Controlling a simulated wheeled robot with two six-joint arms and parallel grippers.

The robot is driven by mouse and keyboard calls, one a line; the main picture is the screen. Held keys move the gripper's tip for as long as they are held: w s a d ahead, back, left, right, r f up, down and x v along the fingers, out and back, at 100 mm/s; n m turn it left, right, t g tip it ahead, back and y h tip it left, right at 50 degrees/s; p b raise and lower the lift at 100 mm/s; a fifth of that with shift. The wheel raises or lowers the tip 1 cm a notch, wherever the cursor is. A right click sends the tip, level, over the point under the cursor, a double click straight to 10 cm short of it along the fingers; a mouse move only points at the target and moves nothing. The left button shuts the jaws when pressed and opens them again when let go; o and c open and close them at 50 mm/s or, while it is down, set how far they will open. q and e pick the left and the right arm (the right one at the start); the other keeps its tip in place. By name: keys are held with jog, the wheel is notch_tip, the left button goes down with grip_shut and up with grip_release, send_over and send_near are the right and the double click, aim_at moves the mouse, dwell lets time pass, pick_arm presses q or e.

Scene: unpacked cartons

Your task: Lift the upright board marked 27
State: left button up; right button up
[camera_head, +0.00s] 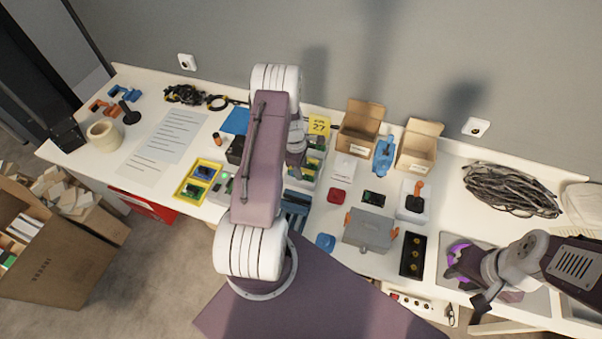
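A yellow label marked 27 (319,124) stands upright at the back of the table, just right of my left arm. My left arm covers much of this spot, and I cannot make out which board bears the number. The wrist end of my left gripper (296,157) hangs over the holder; its fingers are hidden. My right gripper (486,296) is at the lower right over a grey mat (530,299), far from the boards. Its finger opening is not clear.
A yellow tray (181,193) with boards lies left of my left arm. Open cartons (362,117) stand at the back. A grey box (369,232), a black tray (412,255) and a cable coil (510,190) lie to the right. Paper sheets (180,135) lie left.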

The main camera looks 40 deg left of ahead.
pick_arm(q)
jog(key=shift+f, duration=0.2)
dwell(0.4)
grip_shut()
